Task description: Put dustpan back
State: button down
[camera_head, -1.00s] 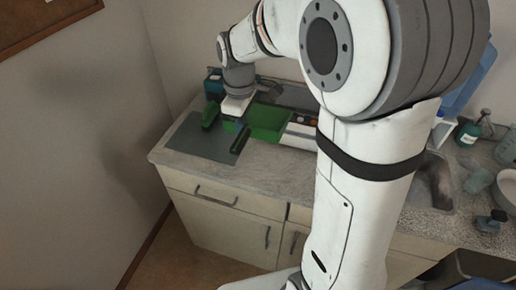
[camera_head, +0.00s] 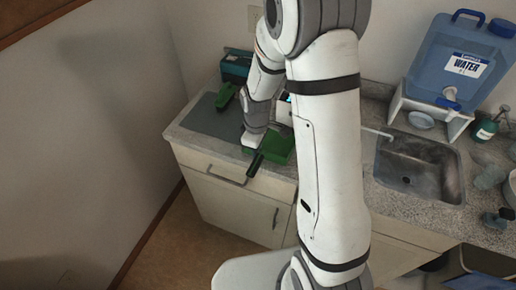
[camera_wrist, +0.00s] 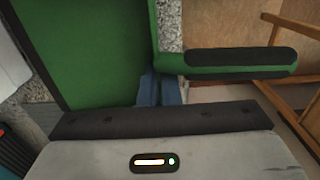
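The green dustpan (camera_head: 280,150) is at the front edge of the counter, partly hidden behind my arm. Its black-gripped handle (camera_head: 254,165) juts out past the edge, over the drawer front. In the wrist view the green pan (camera_wrist: 100,50) fills the upper left and the black grip (camera_wrist: 230,60) points right. My gripper (camera_head: 251,146) is at the neck where handle and pan meet. Its blue fingers (camera_wrist: 160,90) are close together there and look shut on the dustpan. Whether the pan touches the counter cannot be told.
A green brush (camera_head: 226,96) lies by a dark grey board (camera_head: 205,119) on the left of the counter. A teal box (camera_head: 237,64) stands at the back. On the right are a sink (camera_head: 410,170) and a blue water container (camera_head: 458,60). Open floor lies in front.

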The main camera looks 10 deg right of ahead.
jog(key=shift+f, duration=0.2)
jog(key=shift+f+b, duration=0.35)
jog(key=shift+b, duration=0.1)
jog(key=c, duration=1.6)
grip_release()
jog(key=shift+c, duration=0.2)
